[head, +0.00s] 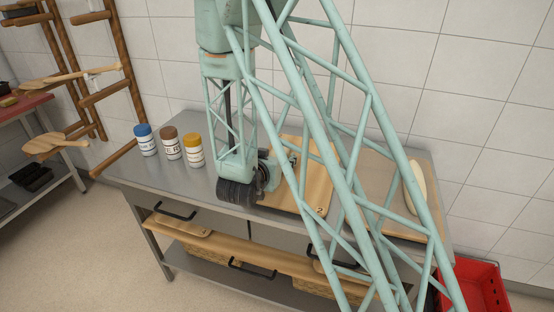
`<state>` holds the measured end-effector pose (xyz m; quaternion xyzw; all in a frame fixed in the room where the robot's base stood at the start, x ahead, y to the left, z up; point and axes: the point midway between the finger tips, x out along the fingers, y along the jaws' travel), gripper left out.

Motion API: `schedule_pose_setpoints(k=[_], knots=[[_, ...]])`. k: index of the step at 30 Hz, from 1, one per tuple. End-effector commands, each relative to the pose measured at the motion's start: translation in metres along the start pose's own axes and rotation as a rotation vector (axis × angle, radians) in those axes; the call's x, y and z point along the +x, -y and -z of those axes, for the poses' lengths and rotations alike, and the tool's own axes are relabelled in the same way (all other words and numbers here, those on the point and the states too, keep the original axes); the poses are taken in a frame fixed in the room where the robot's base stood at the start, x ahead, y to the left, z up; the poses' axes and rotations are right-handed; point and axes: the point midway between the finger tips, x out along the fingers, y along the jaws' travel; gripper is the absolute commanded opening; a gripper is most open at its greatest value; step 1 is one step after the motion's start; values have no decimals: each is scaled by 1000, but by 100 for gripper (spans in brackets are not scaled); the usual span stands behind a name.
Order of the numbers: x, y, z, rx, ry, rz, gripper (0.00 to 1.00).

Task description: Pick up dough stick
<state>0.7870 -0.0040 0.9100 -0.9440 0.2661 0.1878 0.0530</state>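A pale, elongated piece of dough (414,187), which looks like the dough stick, lies on a flat tan board or tray (387,162) at the right end of the steel table. My truss-like arm crosses in front of this board and hides part of it. The end of my arm, with dark parts at my gripper (266,174), is low over the middle of the table, left of the dough and well apart from it. The gripper's fingers cannot be made out, and I see nothing held there.
A wooden board (313,190) lies mid-table, partly behind my arm. Blue-capped (146,140), brown-capped (170,143) and yellow-capped (193,150) jars stand at the back left. A red crate (478,287) stands on the floor at right. Clear steel shows around the jars.

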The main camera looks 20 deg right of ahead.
Motion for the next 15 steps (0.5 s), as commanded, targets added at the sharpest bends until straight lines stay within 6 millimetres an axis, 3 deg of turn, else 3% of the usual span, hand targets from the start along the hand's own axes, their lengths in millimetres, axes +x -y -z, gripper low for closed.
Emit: schedule_pose_setpoints(k=[7, 15], knots=[[0, 0, 0, 0, 0, 0, 52], [0, 0, 0, 0, 0, 0, 27]])
